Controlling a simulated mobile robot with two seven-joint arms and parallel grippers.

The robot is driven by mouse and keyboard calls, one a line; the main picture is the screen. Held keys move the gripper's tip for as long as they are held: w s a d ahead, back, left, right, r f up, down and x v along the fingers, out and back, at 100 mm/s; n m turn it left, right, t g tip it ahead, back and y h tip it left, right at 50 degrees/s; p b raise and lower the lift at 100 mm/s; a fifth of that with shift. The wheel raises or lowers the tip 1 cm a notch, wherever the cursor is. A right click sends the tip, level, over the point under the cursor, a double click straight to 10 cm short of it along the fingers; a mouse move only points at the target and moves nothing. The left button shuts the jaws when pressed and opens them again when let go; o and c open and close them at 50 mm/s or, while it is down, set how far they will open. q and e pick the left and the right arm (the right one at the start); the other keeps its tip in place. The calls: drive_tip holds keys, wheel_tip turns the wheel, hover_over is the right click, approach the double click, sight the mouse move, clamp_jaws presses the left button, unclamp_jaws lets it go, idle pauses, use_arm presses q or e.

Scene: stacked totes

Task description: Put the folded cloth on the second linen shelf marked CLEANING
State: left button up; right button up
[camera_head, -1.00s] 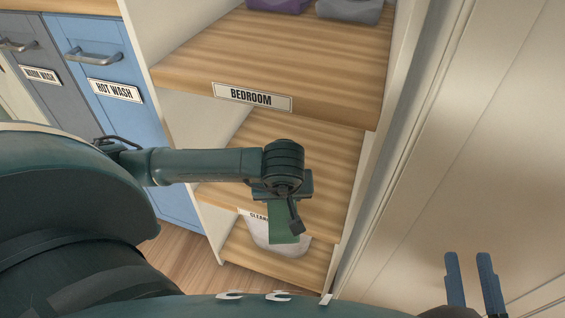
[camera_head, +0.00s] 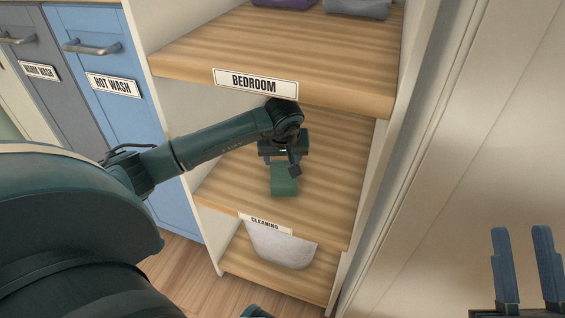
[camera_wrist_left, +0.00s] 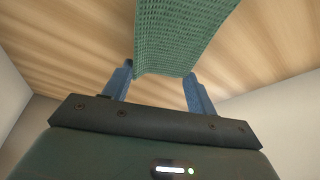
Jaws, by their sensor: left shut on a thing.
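The folded green cloth (camera_head: 284,181) is at the CLEANING shelf (camera_head: 330,205), in front of the lower wooden board in the head view. My left gripper (camera_head: 281,162) is shut on the cloth's near end. In the left wrist view the cloth (camera_wrist_left: 180,35) sits between the two blue fingers, with wood grain behind it. I cannot tell whether the cloth touches the board. The CLEANING label (camera_head: 265,223) is on that board's front edge. My right gripper (camera_head: 527,268) is at the lower right, its two blue fingers apart and empty.
The BEDROOM shelf (camera_head: 180,62) is above my left gripper and carries purple and grey folded items. A pale grey bin (camera_head: 282,248) stands on the lowest shelf. Blue HOT WASH front (camera_head: 130,115) is left; a pale panel (camera_head: 470,130) is right. The CLEANING board around the cloth is bare.

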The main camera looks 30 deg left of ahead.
sight(283, 163)
use_arm(q)
drive_tip(key=shift+f, duration=0.1)
use_arm(e)
drive_tip(key=shift+r, duration=0.1)
use_arm(q)
drive_tip(key=o, duration=1)
drive_tip(key=shift+f, duration=0.1)
use_arm(e)
drive_tip(key=shift+r, duration=0.1)
